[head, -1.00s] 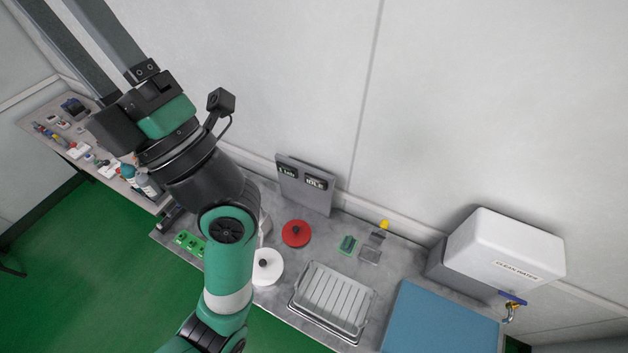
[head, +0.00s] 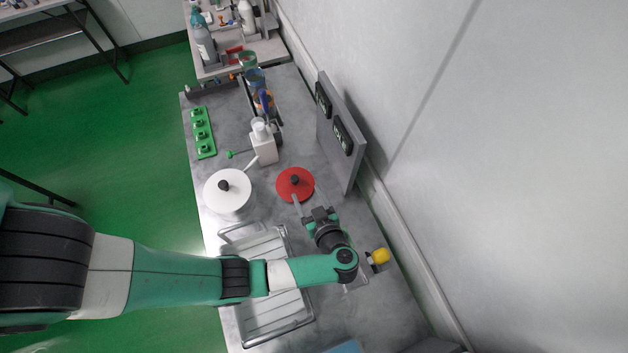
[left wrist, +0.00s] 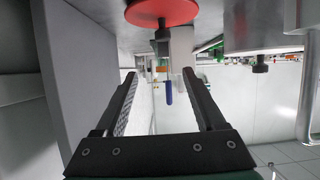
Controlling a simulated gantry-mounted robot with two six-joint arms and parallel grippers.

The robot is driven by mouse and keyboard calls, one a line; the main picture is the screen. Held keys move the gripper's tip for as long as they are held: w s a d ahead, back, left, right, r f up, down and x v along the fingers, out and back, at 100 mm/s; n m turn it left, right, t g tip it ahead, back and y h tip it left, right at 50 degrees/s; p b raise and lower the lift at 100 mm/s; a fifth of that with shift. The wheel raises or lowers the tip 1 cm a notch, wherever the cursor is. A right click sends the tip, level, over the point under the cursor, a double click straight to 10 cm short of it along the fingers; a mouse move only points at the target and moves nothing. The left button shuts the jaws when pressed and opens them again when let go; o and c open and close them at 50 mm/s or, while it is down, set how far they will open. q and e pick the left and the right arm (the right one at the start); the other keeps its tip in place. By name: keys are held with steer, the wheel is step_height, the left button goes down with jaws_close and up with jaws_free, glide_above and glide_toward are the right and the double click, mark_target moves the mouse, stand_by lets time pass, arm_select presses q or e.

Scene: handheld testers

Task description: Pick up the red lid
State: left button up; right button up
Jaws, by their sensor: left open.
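The red lid (head: 284,188), a round disc with a dark knob, lies on the grey bench in the head view. In the left wrist view, which looks upside down, the red lid (left wrist: 160,11) is at the top edge with its knob pointing down the picture. My left gripper (head: 309,201) is open and empty at the lid's lower right edge; I cannot tell whether it touches. In the left wrist view the two fingers of my left gripper (left wrist: 158,76) are spread apart, with the lid beyond their tips. My right gripper is not in view.
A white round lid (head: 227,190) with a dark knob is left of the red one. A white bottle (head: 264,148) stands behind it. A grey upright panel (head: 341,133) rises close on the right. A ribbed metal tray (head: 265,310) lies under my arm. A green rack (head: 203,132) is at the left edge.

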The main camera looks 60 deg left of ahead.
mark_target(296, 182)
arm_select(q)
steer(key=s+f, duration=0.1)
steer(key=s+f+b, duration=0.1)
steer(key=f, duration=0.1)
steer(key=shift+a+f, duration=0.1)
steer(key=shift+w, duration=0.35)
steer(key=b+x, duration=0.2)
steer(key=x, duration=0.3)
steer(key=shift+a+f, duration=0.1)
steer(key=shift+a, duration=0.2)
steer(key=shift+w+a, duration=0.1)
steer(key=shift+a, duration=0.15)
steer(key=shift+a+f+b, duration=0.2)
steer(key=shift+f+b, duration=0.05)
steer(key=shift+b, duration=0.05)
steer(key=b+x, duration=0.1)
steer(key=x, duration=0.1)
steer(key=b+x, duration=0.1)
steer(key=x, duration=0.1)
steer(key=shift+w, duration=0.2)
steer(key=shift+a+f, duration=0.1)
steer(key=shift+a, duration=0.15)
steer(key=shift+w, duration=0.1)
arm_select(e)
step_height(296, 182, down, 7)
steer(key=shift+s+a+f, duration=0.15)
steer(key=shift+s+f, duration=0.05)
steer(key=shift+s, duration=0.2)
